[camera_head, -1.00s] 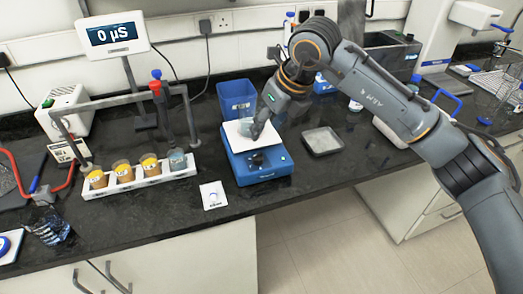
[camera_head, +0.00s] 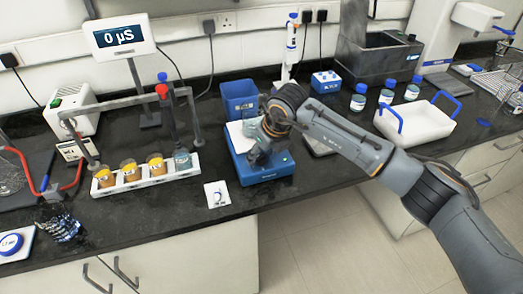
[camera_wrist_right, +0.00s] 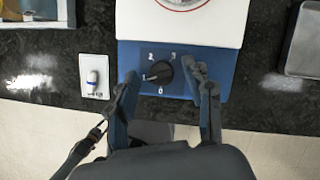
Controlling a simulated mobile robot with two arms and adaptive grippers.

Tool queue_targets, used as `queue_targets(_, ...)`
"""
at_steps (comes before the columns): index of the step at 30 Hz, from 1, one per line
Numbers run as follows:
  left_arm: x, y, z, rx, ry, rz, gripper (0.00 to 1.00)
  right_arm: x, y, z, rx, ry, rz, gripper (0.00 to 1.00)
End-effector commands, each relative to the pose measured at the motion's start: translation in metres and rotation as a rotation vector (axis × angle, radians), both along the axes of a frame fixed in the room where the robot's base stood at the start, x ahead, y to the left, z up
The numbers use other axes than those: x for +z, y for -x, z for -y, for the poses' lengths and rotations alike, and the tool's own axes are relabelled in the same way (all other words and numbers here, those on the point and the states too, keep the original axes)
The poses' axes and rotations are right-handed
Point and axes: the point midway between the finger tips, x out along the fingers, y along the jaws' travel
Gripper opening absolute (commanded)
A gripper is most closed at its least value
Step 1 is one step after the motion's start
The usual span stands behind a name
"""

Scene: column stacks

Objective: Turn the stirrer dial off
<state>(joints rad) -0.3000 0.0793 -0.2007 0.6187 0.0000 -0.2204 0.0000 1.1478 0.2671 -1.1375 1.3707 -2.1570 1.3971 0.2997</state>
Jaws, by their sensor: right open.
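The blue stirrer (camera_head: 262,175) with a white top plate stands near the counter's front edge. Its black dial (camera_wrist_right: 159,74) shows in the right wrist view, with its white mark turned left toward the 1; the 0 is at the bottom. My right gripper (camera_wrist_right: 168,84) is open, its fingers either side of the dial, the right finger closer to it; I cannot tell if it touches. In the head view the right gripper (camera_head: 257,157) is over the stirrer's front and hides the dial. My left gripper is not identifiable in either view.
A beaker (camera_head: 252,127) stands on the stirrer's plate. A blue bin (camera_head: 240,100) is behind, a small white card with a stir bar (camera_head: 217,195) lies front left, and a white rack (camera_head: 140,181) of beakers stands further left. A grey tray (camera_head: 318,147) is right, partly behind my arm.

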Motion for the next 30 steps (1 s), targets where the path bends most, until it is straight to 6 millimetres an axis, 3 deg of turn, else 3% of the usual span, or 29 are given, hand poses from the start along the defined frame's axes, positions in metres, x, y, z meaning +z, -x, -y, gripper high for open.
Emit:
queue_targets(8, 0.0, -0.001, 0.0, 0.0, 0.0, 0.001, 0.34, -0.002, -0.001, 0.0, 0.0, 0.001, 0.001, 0.51)
queue_targets(16, 0.0, -0.001, 0.0, 0.0, 0.0, 0.002, 0.34, -0.002, -0.001, 0.0, 0.0, 0.001, 0.001, 0.0)
queue_targets(23, -0.002, -0.001, 0.0, 0.001, 0.001, 0.002, 0.34, -0.002, -0.001, 0.0, 0.008, -0.001, 0.001, 0.0)
queue_targets(30, -0.016, -0.001, 0.0, 0.001, 0.0, 0.002, 0.34, -0.005, -0.002, 0.001, 0.086, 0.0, 0.003, 0.0)
